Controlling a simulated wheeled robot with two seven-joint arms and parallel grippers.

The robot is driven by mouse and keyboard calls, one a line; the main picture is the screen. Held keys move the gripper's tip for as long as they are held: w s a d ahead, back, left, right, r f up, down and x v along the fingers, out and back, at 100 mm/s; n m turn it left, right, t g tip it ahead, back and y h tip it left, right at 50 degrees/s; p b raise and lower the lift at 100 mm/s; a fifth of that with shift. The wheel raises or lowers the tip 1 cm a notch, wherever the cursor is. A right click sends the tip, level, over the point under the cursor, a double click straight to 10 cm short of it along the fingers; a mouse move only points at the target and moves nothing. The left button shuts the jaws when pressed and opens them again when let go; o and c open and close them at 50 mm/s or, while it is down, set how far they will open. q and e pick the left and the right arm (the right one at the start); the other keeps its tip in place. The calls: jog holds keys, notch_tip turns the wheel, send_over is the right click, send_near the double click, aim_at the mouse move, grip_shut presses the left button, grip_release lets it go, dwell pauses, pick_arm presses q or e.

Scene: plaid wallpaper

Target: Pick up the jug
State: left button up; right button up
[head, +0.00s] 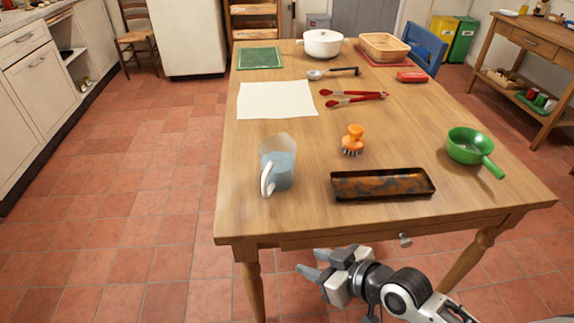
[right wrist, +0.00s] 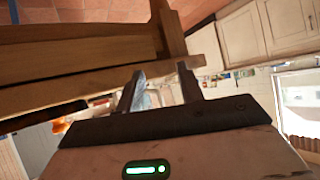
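The jug (head: 279,163) is a clear, bluish jug with a white handle. It stands upright near the front left of the wooden table (head: 330,215), its handle toward the front edge. My right gripper (head: 310,262) is in front of the table and below its top, apart from the jug. In the right wrist view its two fingers (right wrist: 159,88) are spread with a gap between them and hold nothing. A bluish patch shows beside one finger there; I cannot tell for certain that it is the jug. My left gripper is not in view.
A dark baking tin (head: 383,184) lies right of the jug, with an orange brush (head: 353,138) behind it. A green pan (head: 470,147) is at the right. A white sheet (head: 277,100) and red tongs (head: 352,97) lie farther back. Bare tabletop surrounds the jug.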

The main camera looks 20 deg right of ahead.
jog(key=w+d+r+n+y, duration=0.4)
jog(key=w+r, duration=0.3)
jog(key=r, duration=0.4)
send_near(265, 196)
jog(key=w, duration=0.1)
jog(key=w+a, duration=0.2)
jog(key=shift+w+a+r, duration=0.1)
jog(key=shift+w+r, duration=0.2)
jog(key=shift+w, duration=0.05)
jog(key=shift+h, duration=0.3)
jog(key=shift+p+x, duration=0.55)
jog(key=shift+x, duration=2.35)
jog(key=shift+s+a, duration=0.1)
grip_shut()
jog(key=shift+r, duration=0.15)
